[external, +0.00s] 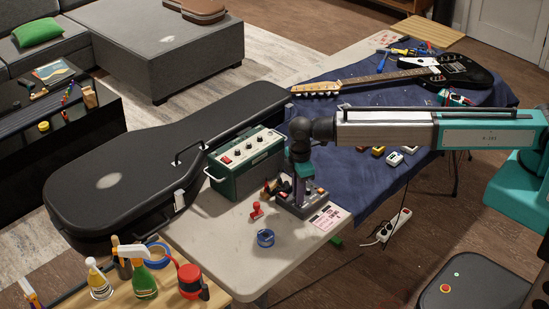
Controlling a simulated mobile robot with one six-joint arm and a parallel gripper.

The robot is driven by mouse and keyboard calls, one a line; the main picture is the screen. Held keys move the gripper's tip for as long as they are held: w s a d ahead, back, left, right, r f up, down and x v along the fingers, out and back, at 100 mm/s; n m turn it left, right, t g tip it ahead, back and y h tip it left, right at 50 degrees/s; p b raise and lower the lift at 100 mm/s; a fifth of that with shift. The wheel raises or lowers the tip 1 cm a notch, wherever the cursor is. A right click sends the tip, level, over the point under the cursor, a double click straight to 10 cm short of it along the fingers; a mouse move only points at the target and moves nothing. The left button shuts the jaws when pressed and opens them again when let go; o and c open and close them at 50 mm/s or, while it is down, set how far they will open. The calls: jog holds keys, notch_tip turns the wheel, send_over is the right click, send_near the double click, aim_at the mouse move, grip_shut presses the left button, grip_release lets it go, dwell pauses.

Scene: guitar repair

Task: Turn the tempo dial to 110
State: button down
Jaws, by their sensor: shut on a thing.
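A dark grey device box with small buttons (317,195) sits near the right edge of the pale table. My arm reaches in from the right and bends straight down over this box. My gripper (300,193) is low at the top of the box and shut on the tempo dial. The dial itself is hidden by the fingers, and its setting cannot be read. A printed pink and white card (329,217) lies just in front of the box.
A green amplifier (246,165) stands close at the left, before a black guitar case (130,175). A red stamp-like object (256,210) and blue tape roll (265,238) lie nearby. The pale table (215,238) is clear at front left.

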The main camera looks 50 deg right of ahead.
jog(key=shift+m+b, duration=0.6)
jog(key=shift+m, duration=1.4)
jog(key=c, duration=1.7)
grip_release()
jog(key=shift+o, duration=0.2)
jog(key=shift+r, duration=0.1)
notch_tip(320, 180, up, 14)
jog(key=b, duration=0.3)
jog(key=shift+f, duration=0.2)
